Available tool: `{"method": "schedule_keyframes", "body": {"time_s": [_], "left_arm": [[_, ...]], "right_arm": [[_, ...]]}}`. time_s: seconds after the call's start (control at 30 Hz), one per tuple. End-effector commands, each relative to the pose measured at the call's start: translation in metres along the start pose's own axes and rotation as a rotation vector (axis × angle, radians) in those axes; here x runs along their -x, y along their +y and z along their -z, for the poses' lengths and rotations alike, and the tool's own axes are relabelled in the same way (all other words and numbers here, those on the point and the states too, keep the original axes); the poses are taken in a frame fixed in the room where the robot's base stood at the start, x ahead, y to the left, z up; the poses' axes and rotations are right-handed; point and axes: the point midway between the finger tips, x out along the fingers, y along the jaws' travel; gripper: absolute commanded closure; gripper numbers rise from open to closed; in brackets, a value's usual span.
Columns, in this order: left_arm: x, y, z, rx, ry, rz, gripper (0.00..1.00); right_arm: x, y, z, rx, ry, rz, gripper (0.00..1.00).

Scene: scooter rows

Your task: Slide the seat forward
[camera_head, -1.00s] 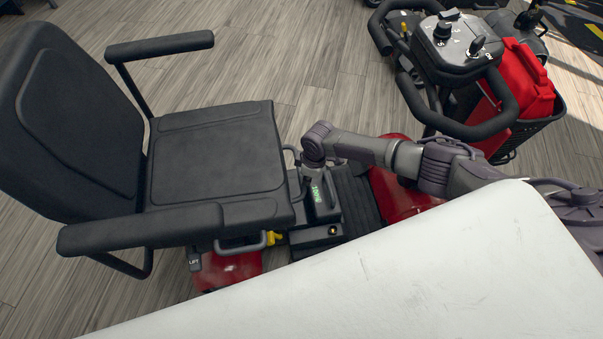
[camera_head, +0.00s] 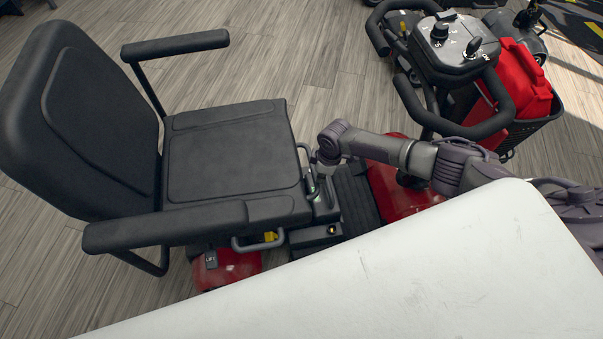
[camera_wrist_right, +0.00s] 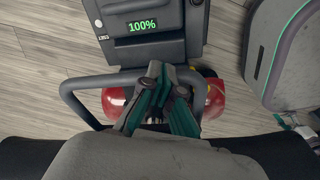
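The black padded seat (camera_head: 232,150), with backrest and two armrests, sits on a red scooter. A grey loop bar (camera_head: 303,150) stands out at its front edge; in the right wrist view the bar (camera_wrist_right: 85,84) crosses below the battery box. My right gripper (camera_wrist_right: 162,85) is at the middle of this bar, its fingers close together and appearing shut on it. In the head view its fingers are mostly hidden behind my right wrist, at the seat's front edge. My left gripper is not in view.
The battery box (camera_wrist_right: 145,25) reads 100%. A second grey loop handle (camera_head: 258,243) is under the near side of the seat. A white surface (camera_head: 400,265) fills the lower right. Wooden floor lies around.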

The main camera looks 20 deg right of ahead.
Motion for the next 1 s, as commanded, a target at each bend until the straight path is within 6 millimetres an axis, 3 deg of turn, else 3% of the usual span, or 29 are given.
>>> {"method": "schedule_keyframes", "body": {"time_s": [0.03, 0.63, 1.0], "left_arm": [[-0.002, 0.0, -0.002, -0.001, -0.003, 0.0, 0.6], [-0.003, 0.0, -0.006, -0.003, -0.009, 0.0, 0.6], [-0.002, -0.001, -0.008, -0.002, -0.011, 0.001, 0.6]], "right_arm": [[-0.008, -0.003, -0.011, -0.002, -0.016, 0.003, 1.0], [-0.005, 0.008, -0.035, -0.002, -0.022, 0.003, 1.0], [0.0, 0.011, -0.035, -0.001, -0.006, 0.003, 1.0]]}}
